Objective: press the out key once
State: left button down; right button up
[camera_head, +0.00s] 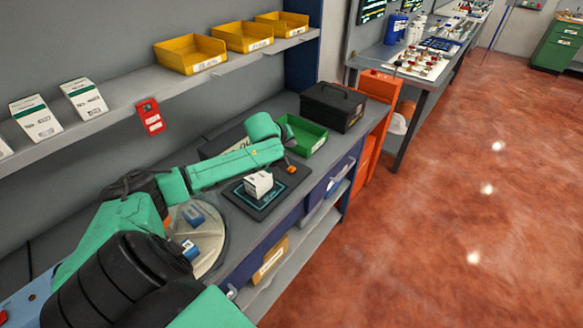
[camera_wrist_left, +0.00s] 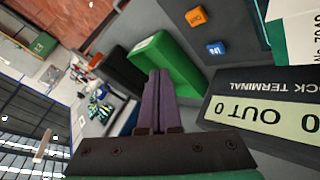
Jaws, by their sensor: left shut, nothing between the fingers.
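The orange OUT key (camera_wrist_left: 196,16) is in the upper part of the left wrist view, with the blue IN key (camera_wrist_left: 215,48) beside it. The terminal's display (camera_wrist_left: 262,115) carries the words OUT 0, upside down. My left gripper (camera_wrist_left: 159,74) is shut and empty, its purple fingers side by side. They are apart from both keys, in front of the green bin in that view. In the head view its tip (camera_head: 285,143) is small. My right gripper is out of view.
A white box (camera_head: 258,184) stands on the pad close to the keys. The green bin (camera_head: 310,147) and a black case (camera_head: 333,105) are behind. A round plate (camera_head: 210,255) holds blue items. A shelf with yellow bins (camera_head: 190,55) hangs above the bench.

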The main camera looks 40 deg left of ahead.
aim_at(291, 171)
pick_arm(q)
notch_tip(291, 171, down, 8)
jog(key=b, duration=0.7)
jog(key=shift+f, duration=0.15)
dwell(1.3)
jog(key=shift+f, duration=0.4)
